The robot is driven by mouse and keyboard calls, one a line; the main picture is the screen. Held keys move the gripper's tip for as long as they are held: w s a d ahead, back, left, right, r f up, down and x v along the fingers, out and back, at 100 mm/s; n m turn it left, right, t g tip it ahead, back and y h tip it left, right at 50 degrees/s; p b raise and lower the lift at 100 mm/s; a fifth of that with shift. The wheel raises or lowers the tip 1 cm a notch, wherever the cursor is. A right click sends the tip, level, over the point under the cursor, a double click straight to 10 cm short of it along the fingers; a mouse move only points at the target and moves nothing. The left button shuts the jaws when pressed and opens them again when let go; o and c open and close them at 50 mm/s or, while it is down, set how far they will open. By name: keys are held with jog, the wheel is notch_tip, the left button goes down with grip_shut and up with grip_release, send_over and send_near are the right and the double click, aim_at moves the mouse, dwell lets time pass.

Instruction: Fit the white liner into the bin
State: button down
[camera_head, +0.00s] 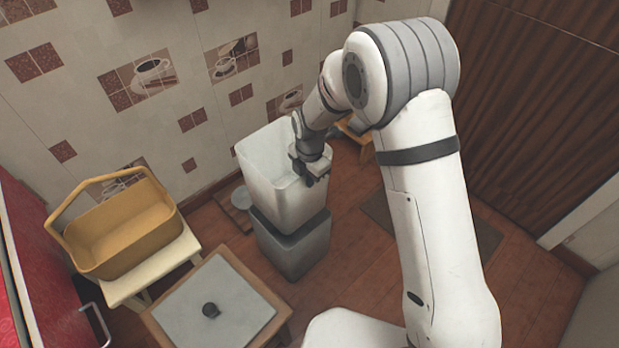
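The white liner (275,195) is a tall, open-topped box, roughly upright, at the middle of the view. The grey bin (293,253) stands on the floor directly below it in the picture. The liner's lower end overlaps the bin's top; I cannot tell how much of it is inside the bin or whether they touch. My gripper (312,172) is at the liner's right rim and appears closed on its wall. The fingertips are small and partly hidden by the wrist. The bin's far rim is hidden behind the liner.
A yellow handled basket (125,232) sits on a cream stool (150,277) at left. A dark mat (385,215) lies on the floor at right. The tiled wall is close behind.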

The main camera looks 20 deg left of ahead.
jog(key=b, duration=0.4)
send_near(309, 214)
notch_tip(309, 214, down, 18)
jog(key=b, duration=1.3)
jog(key=shift+s, duration=0.2)
dwell(0.9)
jog(key=shift+s+f+b, duration=0.1)
jog(key=shift+b, duration=0.25)
jog(key=c, duration=1.6)
grip_release()
jog(key=shift+s+d+f, duration=0.1)
jog(key=shift+d+f, duration=0.05)
jog(key=r+p, duration=0.1)
jog(key=r, duration=0.3)
jog(key=r+p, duration=0.2)
jog(key=r, duration=0.3)
jog(key=shift+a+r, duration=0.1)
jog(key=shift+a, duration=0.1)
